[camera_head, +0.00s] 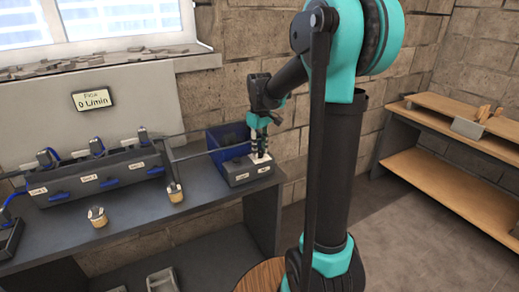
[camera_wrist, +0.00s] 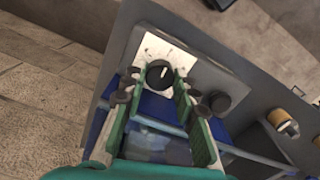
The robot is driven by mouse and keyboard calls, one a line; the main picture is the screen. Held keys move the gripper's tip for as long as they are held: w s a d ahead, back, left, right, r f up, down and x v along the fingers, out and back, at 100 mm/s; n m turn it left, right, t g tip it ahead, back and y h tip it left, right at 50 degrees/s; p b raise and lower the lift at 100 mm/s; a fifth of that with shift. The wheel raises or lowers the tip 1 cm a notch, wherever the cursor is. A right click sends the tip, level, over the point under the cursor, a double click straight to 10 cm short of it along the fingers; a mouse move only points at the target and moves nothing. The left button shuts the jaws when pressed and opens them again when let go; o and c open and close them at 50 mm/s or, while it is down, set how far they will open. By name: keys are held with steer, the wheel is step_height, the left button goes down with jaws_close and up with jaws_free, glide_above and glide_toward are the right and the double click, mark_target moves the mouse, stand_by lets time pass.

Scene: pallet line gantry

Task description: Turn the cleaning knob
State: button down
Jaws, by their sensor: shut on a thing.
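A black knob (camera_wrist: 158,73) with a white pointer line sits on a white plate (camera_wrist: 150,54) in the wrist view. The plate is on the grey control box (camera_head: 237,177) at the table's right end. Two small labels on the box front are too small to read surely. My gripper (camera_head: 259,148) points down over the box's right part. In the wrist view its green fingers (camera_wrist: 157,78) stand on both sides of the knob, shut on it. A second dark knob (camera_wrist: 220,102) is beside it, outside the fingers. In the head view the gripped knob is hidden.
A blue bin (camera_head: 222,140) stands behind the box. A valve rack (camera_head: 105,178) with blue levers is on the left of the table (camera_head: 140,208). A display (camera_head: 93,99) reads 0 L/min. Wooden shelves (camera_head: 450,120) are at right.

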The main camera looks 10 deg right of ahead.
steer(key=n, duration=0.5)
steer(key=shift+n, duration=0.3)
steer(key=n, duration=0.4)
steer(key=shift+n, duration=0.4)
steer(key=c, duration=1.5)
jaws_free()
steer(key=shift+o, duration=0.2)
